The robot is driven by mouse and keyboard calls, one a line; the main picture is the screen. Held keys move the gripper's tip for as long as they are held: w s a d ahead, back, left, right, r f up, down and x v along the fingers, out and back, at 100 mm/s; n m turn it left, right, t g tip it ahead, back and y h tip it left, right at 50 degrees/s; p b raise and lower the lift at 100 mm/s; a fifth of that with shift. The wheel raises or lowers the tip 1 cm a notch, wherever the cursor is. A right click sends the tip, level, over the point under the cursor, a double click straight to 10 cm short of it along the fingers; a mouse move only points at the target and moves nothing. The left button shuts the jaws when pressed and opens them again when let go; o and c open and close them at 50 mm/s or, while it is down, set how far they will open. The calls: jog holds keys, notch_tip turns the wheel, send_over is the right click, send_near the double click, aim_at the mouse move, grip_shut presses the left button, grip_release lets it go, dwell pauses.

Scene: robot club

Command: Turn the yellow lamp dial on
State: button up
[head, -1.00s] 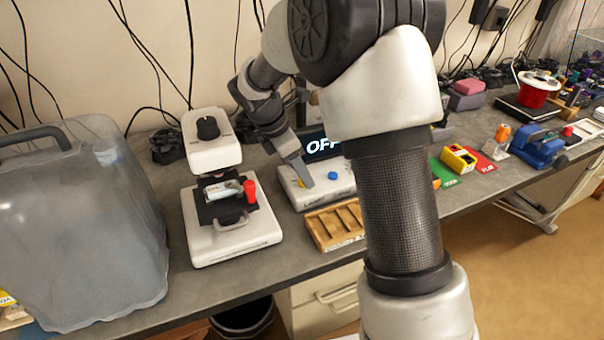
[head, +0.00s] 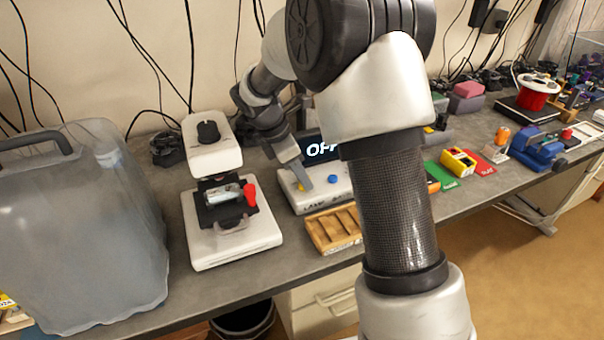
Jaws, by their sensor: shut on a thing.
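The yellow lamp dial (head: 300,187) sits on the left part of a white lamp box (head: 325,193), in the head view. A blue dial (head: 332,179) is to its right on the same box. A dark display (head: 318,150) behind the box reads "OFF", its right end partly covered by my arm. My gripper (head: 304,183) points down at the yellow dial and is shut on it. The fingers hide part of the dial, so its exact angle is hard to see.
A white microscope-like device (head: 212,145) with a black knob stands left of the box. A wooden tray (head: 330,232) lies in front. A large translucent jug (head: 80,220) fills the bench's left. Red and green cards and a yellow block (head: 458,162) lie right of my arm.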

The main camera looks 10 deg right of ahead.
jog(key=m+p, duration=0.1)
jog(key=m+g+p, duration=0.1)
jog(key=m+p, duration=0.1)
jog(key=shift+w+r+m, duration=0.1)
jog(key=shift+r+m, duration=0.05)
jog(key=shift+m, duration=0.15)
jog(key=m+g+p, duration=0.1)
jog(key=m, duration=0.1)
jog(key=m+g+p, duration=0.1)
jog(key=m+p, duration=0.1)
jog(key=shift+w+m+y, duration=0.15)
jog(key=shift+m+y, duration=0.15)
jog(key=m, duration=0.2)
jog(key=m+g+y+p, duration=0.1)
jog(key=m, duration=0.1)
jog(key=shift+w+d+m, duration=0.1)
jog(key=shift+d+m, duration=0.1)
jog(key=shift+m, duration=0.1)
jog(key=shift+w+d+m+g+y+p, duration=0.1)
jog(key=shift+m+g+y+p, duration=0.25)
jog(key=shift+m, duration=0.75)
jog(key=shift+m+g+y+p, duration=0.15)
jog(key=shift+m+y+p, duration=0.3)
jog(key=shift+m, duration=0.65)
jog(key=o, duration=1)
jog(key=shift+o, duration=0.2)
